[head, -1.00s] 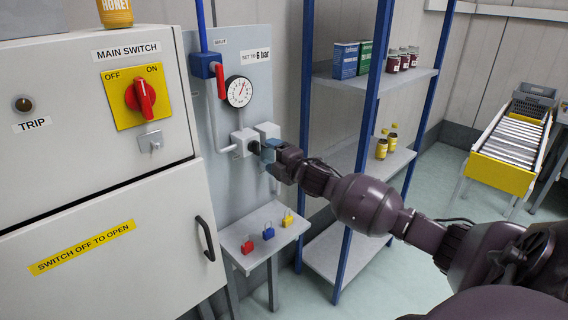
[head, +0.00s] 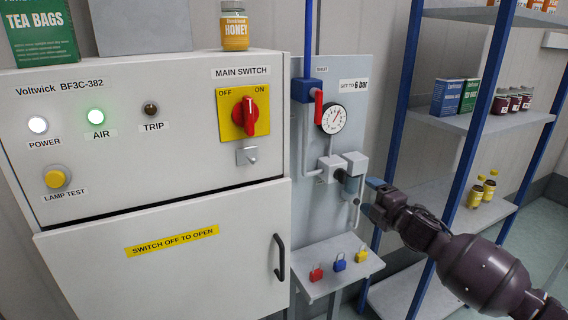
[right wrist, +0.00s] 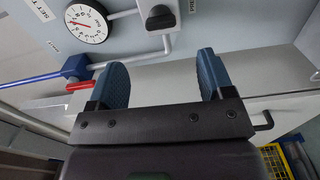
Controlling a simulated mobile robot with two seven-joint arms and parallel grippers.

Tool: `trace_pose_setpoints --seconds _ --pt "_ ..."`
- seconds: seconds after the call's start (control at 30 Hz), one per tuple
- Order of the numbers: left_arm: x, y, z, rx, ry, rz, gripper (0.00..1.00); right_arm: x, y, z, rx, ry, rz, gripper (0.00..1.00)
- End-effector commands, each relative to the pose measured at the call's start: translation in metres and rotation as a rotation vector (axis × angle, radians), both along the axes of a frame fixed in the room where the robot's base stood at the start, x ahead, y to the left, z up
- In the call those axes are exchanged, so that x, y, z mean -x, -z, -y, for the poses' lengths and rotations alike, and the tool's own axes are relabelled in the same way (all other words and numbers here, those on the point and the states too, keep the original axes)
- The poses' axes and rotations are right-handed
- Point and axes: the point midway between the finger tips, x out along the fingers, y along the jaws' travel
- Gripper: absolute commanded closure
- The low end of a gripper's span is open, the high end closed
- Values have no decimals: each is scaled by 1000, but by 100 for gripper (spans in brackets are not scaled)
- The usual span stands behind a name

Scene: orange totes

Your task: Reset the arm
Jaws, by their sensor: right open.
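My right gripper (head: 367,197) is open and empty, just to the right of the regulator's dark knob (head: 349,184) on the grey panel. In the right wrist view its two blue fingers stand wide apart around empty space (right wrist: 163,78), and the dark knob (right wrist: 159,20) is beyond them, clear of both. My right arm (head: 478,270) reaches in from the lower right. My left gripper is not in view.
A pressure gauge (head: 334,119) and a red-handled valve (head: 318,107) sit above the knob. A small shelf (head: 322,283) with padlocks is below. The cabinet (head: 160,235) stands left, and a blue-post rack (head: 455,165) stands right, behind my arm.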

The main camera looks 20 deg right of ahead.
Motion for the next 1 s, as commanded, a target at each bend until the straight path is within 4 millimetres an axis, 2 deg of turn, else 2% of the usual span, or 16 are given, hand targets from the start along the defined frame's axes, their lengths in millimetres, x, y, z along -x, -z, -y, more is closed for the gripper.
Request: trace_pose_setpoints --seconds 0.27,0.33,0.4,0.57,0.73,0.87,1.0 --pt "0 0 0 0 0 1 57 0 1 1 -85 12 -14 26" --pt "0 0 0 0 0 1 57 1 -1 -3 -160 15 -23 26" --pt "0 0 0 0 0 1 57 4 5 -16 -276 13 -39 26" --pt "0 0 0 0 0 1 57 25 45 -43 -498 30 -108 26" --pt "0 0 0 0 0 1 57 61 99 -73 -729 70 -200 26" --pt "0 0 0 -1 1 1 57 104 149 -103 -936 130 -284 26" --pt "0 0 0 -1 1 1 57 159 197 -134 -1143 222 -367 26"
